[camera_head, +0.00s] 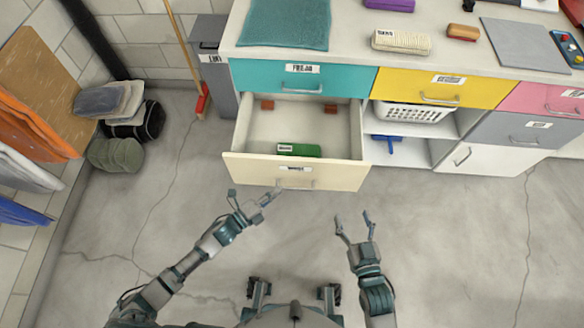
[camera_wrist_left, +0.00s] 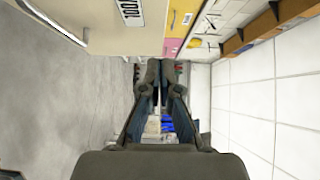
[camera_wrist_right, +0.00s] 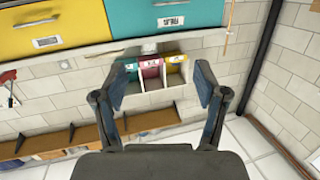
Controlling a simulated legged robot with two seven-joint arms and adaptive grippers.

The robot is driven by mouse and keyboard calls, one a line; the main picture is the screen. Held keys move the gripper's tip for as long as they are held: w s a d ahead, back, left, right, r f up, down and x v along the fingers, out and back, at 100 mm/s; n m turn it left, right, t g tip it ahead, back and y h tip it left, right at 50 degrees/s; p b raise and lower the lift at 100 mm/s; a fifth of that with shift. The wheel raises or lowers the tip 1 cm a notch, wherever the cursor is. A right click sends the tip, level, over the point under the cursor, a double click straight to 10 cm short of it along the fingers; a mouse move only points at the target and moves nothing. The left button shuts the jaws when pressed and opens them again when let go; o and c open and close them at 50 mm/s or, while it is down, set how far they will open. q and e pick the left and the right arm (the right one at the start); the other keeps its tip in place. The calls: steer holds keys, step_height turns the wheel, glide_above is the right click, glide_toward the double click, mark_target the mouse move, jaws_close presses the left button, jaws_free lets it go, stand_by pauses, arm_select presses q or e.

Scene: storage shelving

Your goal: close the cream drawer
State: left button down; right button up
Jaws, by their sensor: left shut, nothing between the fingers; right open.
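The cream drawer (camera_head: 240,166) stands pulled out below the teal drawer (camera_head: 255,75), at the left of the cabinet. A green box (camera_head: 306,150) lies inside, near its front panel. The drawer's bar handle is on the front, under a white label. My left gripper (camera_head: 252,198) is shut and empty, just in front of the drawer's front at its left half; I cannot tell whether it touches. In the left wrist view its fingers (camera_wrist_left: 154,75) are together beside a cream panel with a label. My right gripper (camera_head: 353,218) is open and empty, in front of the drawer's right end, apart from it.
A yellow drawer (camera_head: 452,84) and an open shelf with a white basket (camera_head: 410,112) are to the right. A grey bin (camera_head: 213,65) and a broom (camera_head: 189,55) stand at the left. The floor around my arms is clear.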

mark_target(300, 163)
arm_select(q)
steer(key=x, duration=0.3)
steer(key=w+a+b+x, duration=0.1)
steer(key=x, duration=0.2)
steer(key=b+x, duration=0.1)
steer(key=x, duration=0.2)
steer(key=shift+w+a+f, duration=0.2)
steer(key=shift+a+f, duration=0.05)
steer(key=shift+w+a, duration=0.1)
steer(key=shift+w, duration=0.4)
steer(key=shift+w+r, duration=0.1)
steer(key=shift+r, duration=0.05)
arm_select(e)
steer(key=r+t, duration=0.1)
steer(key=r, duration=0.1)
steer(key=r+t, duration=0.2)
steer(key=r+t+y, duration=0.1)
steer(key=shift+s+a+r+t, duration=0.1)
steer(key=shift+a+r+t, duration=0.25)
steer(key=shift+r+t, duration=0.05)
steer(key=shift+d, duration=0.1)
steer(key=shift+f, duration=0.15)
arm_select(q)
steer(key=shift+w, duration=0.1)
